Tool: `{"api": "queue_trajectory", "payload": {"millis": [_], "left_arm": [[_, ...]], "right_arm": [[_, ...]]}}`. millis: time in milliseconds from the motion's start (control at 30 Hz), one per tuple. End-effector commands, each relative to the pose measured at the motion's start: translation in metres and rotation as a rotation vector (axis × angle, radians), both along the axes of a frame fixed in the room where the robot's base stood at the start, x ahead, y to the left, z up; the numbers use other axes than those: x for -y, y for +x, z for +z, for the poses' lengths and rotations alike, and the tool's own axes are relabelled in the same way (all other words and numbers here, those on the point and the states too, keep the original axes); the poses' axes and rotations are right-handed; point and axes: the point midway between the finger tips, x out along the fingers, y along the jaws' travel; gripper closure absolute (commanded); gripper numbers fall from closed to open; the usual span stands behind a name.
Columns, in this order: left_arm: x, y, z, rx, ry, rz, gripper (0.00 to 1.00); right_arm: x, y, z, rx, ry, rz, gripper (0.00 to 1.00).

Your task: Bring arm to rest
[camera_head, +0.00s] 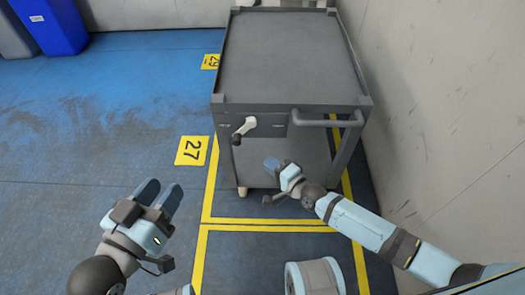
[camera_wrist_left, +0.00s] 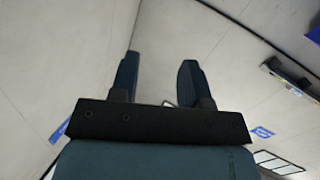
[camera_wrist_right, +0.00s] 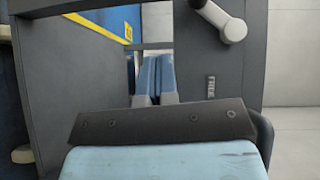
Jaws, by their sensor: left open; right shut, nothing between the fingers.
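My left gripper (camera_head: 160,196) is open and empty, raised at the lower left of the head view. Its two fingers stand apart in the left wrist view (camera_wrist_left: 160,80), with only wall or ceiling panels beyond them. My right gripper (camera_head: 272,165) is shut and empty, in front of the cart's lower front in the head view. Its fingers lie together in the right wrist view (camera_wrist_right: 156,78), with the cart's dark front around them. My right arm (camera_head: 360,223) reaches in from the lower right.
A grey cart (camera_head: 290,60) with an empty top stands ahead, close to the right wall (camera_head: 435,110). Its handle (camera_head: 330,120) and a light lever (camera_head: 243,129) face me. A yellow 27 floor marker (camera_head: 191,151) and blue bin (camera_head: 52,24) are left. The left floor is clear.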

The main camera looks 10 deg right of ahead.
Motion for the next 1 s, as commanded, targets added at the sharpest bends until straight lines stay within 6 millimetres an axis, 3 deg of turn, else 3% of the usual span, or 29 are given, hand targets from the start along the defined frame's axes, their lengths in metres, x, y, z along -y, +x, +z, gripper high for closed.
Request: {"api": "queue_trajectory", "payload": {"millis": [100, 300, 667, 767, 1000], "left_arm": [[-0.001, -0.004, 0.003, -0.005, -0.01, 0.008, 0.57], [-0.001, -0.004, 0.004, 0.01, -0.029, 0.021, 0.57], [-0.002, -0.002, 0.012, 0.025, -0.036, 0.028, 0.57], [-0.005, -0.001, 0.018, 0.014, -0.024, 0.043, 0.57], [-0.025, -0.003, 0.028, -0.051, 0.053, 0.131, 0.57]], "right_arm": [[0.012, -0.021, -0.005, -0.001, -0.003, 0.001, 1.0], [0.023, -0.041, -0.012, 0.001, -0.001, 0.0, 1.0], [0.026, -0.045, -0.011, 0.002, 0.001, 0.0, 1.0], [0.025, -0.045, 0.005, 0.002, 0.001, 0.0, 1.0], [0.025, -0.045, 0.075, 0.002, 0.001, 0.0, 1.0]]}}
